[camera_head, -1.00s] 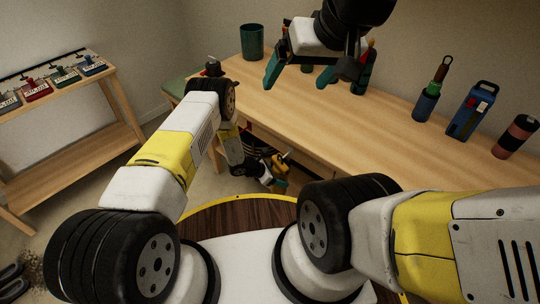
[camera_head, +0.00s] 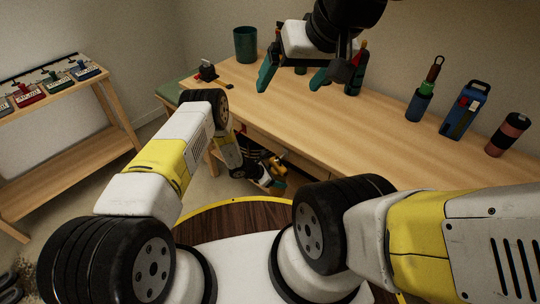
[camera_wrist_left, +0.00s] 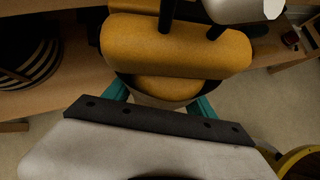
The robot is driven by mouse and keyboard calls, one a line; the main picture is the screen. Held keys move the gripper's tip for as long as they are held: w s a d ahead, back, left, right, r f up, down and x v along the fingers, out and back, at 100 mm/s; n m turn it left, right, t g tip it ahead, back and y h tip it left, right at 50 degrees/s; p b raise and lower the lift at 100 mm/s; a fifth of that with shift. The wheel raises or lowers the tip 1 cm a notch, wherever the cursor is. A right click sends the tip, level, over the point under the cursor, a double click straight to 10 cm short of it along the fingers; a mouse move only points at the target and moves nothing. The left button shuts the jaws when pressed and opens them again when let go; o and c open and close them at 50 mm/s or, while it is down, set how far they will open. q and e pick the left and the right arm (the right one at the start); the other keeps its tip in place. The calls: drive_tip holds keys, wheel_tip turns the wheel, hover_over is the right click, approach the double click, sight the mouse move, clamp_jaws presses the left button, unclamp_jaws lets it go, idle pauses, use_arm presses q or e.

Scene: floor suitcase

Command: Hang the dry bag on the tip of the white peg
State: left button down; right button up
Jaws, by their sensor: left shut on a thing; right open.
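An orange-yellow rounded bag, which I take to be the dry bag (camera_wrist_left: 175,48), fills the upper middle of the left wrist view, with dark strap-like parts above it. My left gripper (camera_wrist_left: 158,100) is shut on its lower end, with teal fingers at either side. In the head view the dry bag (camera_head: 277,163) is small and partly hidden beside the table's front edge, and my left gripper (camera_head: 268,182) is low there. My right gripper (camera_head: 293,77) is open and empty above the table. I cannot make out the white peg for certain.
The wooden table (camera_head: 350,125) bears a green cup (camera_head: 245,44), a small dark object (camera_head: 208,71), a green bottle (camera_head: 421,103), a blue container (camera_head: 463,112) and a dark-pink bottle (camera_head: 508,135). A low wooden shelf (camera_head: 65,175) with several labelled items stands at left. The table's middle is clear.

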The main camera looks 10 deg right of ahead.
use_arm(q)
drive_tip(key=shift+c, duration=1.1)
unclamp_jaws()
